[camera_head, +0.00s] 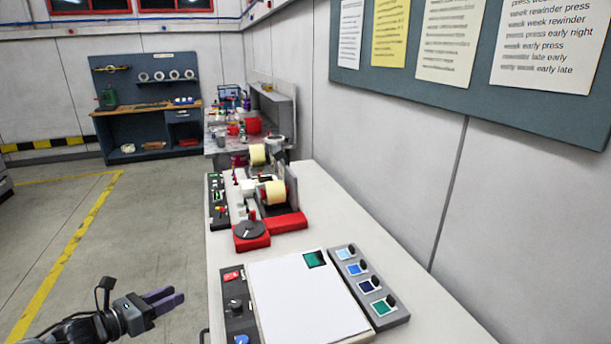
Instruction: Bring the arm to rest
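My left arm comes in at the lower left. Its gripper (176,295) has two purple fingers pointing right, in the air over the floor beside the bench's left edge. The fingers lie close together in this view, and I cannot tell whether there is a gap between them. Nothing shows held in them. My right gripper is not in view. The label rewinder (284,223), with a red base and cream rolls, stands on the white bench (335,215), well beyond the gripper.
A control panel (238,305) lies near the bench's left edge, close to my gripper. Beside it are a white sheet (300,300) and a grey strip with coloured squares (370,286). A wall board (490,60) hangs at right. The floor (150,220) at left is clear.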

